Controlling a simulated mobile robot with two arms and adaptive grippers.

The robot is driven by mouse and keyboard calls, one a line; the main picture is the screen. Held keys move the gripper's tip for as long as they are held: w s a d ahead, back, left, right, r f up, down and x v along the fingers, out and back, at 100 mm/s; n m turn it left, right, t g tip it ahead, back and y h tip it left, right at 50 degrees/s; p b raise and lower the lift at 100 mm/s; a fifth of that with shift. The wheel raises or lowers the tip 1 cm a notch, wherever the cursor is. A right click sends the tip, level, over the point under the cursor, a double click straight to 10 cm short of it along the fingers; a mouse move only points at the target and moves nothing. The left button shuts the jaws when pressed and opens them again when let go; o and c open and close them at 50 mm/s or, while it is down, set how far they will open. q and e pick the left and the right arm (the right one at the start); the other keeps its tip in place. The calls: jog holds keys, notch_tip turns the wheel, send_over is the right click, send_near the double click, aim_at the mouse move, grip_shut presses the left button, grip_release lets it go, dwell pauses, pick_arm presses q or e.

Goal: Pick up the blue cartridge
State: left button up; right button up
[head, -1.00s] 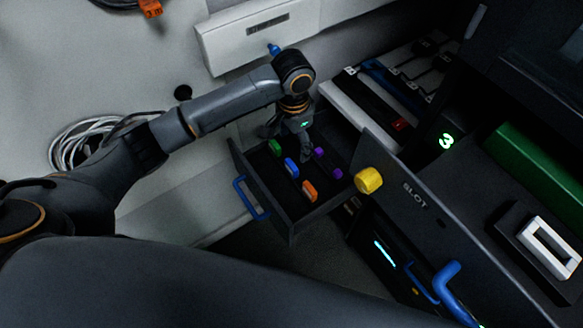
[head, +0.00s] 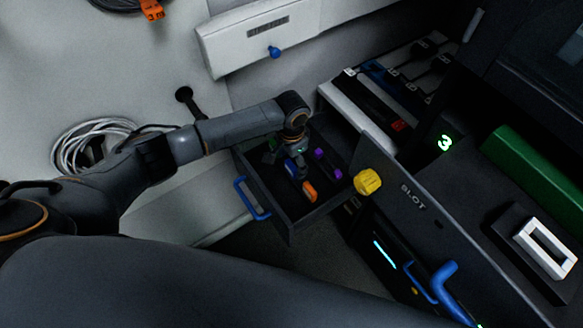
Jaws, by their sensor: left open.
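The blue cartridge (head: 290,167) lies in the open dark drawer (head: 292,229), which has a blue handle (head: 252,198). Only part of the cartridge shows beside my gripper. My left gripper (head: 299,175) points down into the drawer, over or right at the blue cartridge, and is open. I cannot tell whether its fingers touch the cartridge. An orange cartridge (head: 309,191) lies just in front of it, and purple cartridges (head: 321,155) lie to the right. A bit of the green cartridge (head: 271,144) shows behind the gripper. My right gripper is not in view.
A yellow knob (head: 368,181) stands out at the right of the drawer, on the panel marked SLOT. Behind are a white-edged rack (head: 354,118) and a lit number 3 (head: 445,143). A green block (head: 533,168) and a white frame (head: 547,248) are at right.

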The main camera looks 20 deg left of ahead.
pick_arm(q)
jog(key=shift+f, duration=0.95)
jog(key=shift+c, duration=0.3)
jog(key=c, duration=1.1)
